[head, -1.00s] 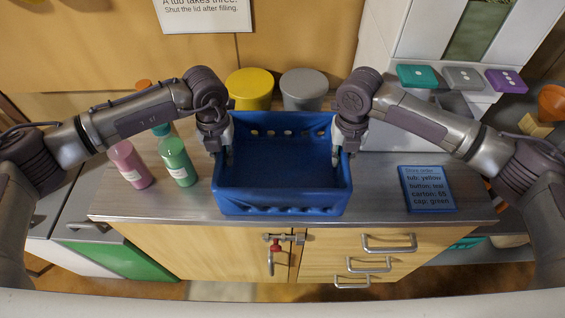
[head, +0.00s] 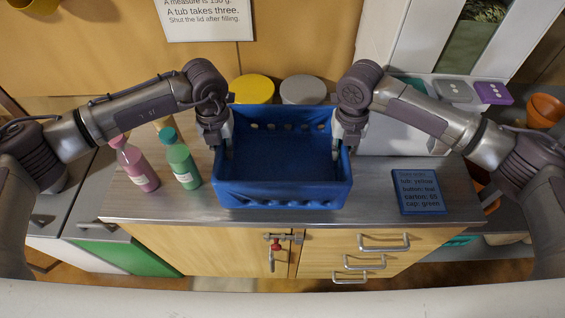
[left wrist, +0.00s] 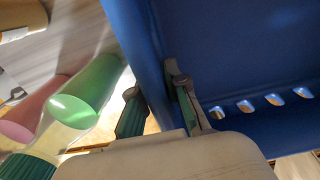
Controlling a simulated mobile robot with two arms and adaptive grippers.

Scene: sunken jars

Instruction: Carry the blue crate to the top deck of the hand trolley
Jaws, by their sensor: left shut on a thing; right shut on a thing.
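The blue crate (head: 282,194) is upright and empty over the middle of the counter. Whether its base touches the counter I cannot tell. My left gripper (head: 227,146) is shut on its left wall and my right gripper (head: 338,146) on its right wall, both near the back corners. In the left wrist view, the crate's wall (left wrist: 143,35) runs between the two fingers of my left gripper (left wrist: 158,98). The hand trolley is not in view.
On the counter (head: 375,205), a pink bottle (head: 139,169) and a green bottle (head: 181,163) stand left of the crate. A yellow-lidded tub (head: 253,89) and a grey-lidded tub (head: 303,90) are behind it. A blue order card (head: 420,192) lies to the right.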

